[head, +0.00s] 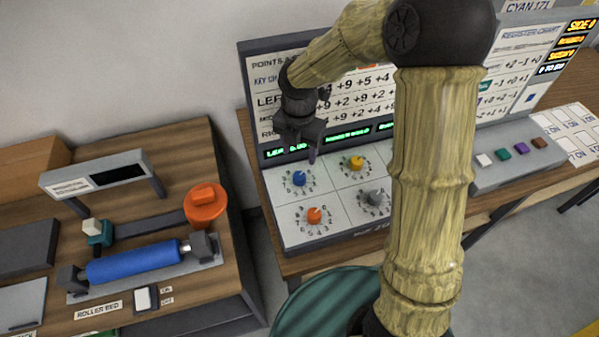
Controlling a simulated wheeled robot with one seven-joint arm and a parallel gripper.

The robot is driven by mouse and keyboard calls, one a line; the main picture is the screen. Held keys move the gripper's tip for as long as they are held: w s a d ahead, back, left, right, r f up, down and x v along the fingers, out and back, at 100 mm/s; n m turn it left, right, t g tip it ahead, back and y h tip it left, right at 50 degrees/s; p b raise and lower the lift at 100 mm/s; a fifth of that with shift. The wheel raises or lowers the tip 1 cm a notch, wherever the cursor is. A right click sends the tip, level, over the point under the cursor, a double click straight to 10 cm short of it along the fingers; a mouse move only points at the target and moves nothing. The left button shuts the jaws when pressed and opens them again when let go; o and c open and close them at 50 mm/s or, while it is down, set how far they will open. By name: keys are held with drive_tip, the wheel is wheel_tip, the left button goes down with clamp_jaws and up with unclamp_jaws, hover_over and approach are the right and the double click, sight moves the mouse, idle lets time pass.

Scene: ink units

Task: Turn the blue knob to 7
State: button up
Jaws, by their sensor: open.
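The blue knob (299,179) sits at the upper left of a light panel with a ring of printed numbers around it. The number it points to is too small to read. My gripper (312,157) hangs just above and slightly right of the blue knob, pointing down. It is open and appears empty, apart from the knob. A yellow knob (356,162) is to the right, an orange knob (314,215) is below, and a grey knob (376,198) is at the lower right, partly near my arm.
An upright board with printed numbers (262,80) and a green-lit display strip (285,151) stand behind the knobs. My arm hides part of the panel's right side.

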sight(299, 175)
wheel_tip(299, 175, down, 10)
drive_tip(key=shift+r, duration=0.15)
idle(0.3)
drive_tip(key=c, duration=1)
